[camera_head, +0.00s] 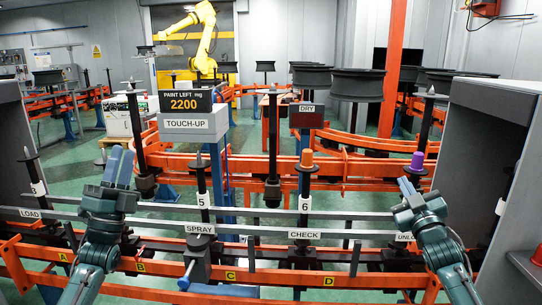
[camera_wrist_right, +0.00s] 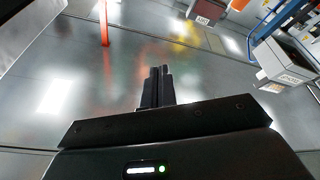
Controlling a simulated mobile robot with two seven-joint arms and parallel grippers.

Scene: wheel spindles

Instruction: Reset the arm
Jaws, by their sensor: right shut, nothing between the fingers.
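My left arm (camera_head: 100,225) comes in from the lower left in the head view. Its gripper (camera_head: 118,166) points upward in front of the conveyor rails, near the LOAD label, and holds nothing that I can make out. The gap between its fingers is unclear. My right arm (camera_head: 432,235) comes in from the lower right. Its gripper (camera_head: 407,188) is raised near the UNLOAD end of the rails, beside a purple-capped spindle. In the right wrist view the two fingers (camera_wrist_right: 158,86) are together, with nothing between them.
Grey rails with orange beams cross in front of me. Spindle 5 (camera_head: 202,185) is bare on top; spindle 6 (camera_head: 305,180) bears an orange cap (camera_head: 307,157). Grey housings stand at both sides, the right one (camera_head: 505,150) close to my right arm. Dark wheels (camera_head: 357,84) hang behind.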

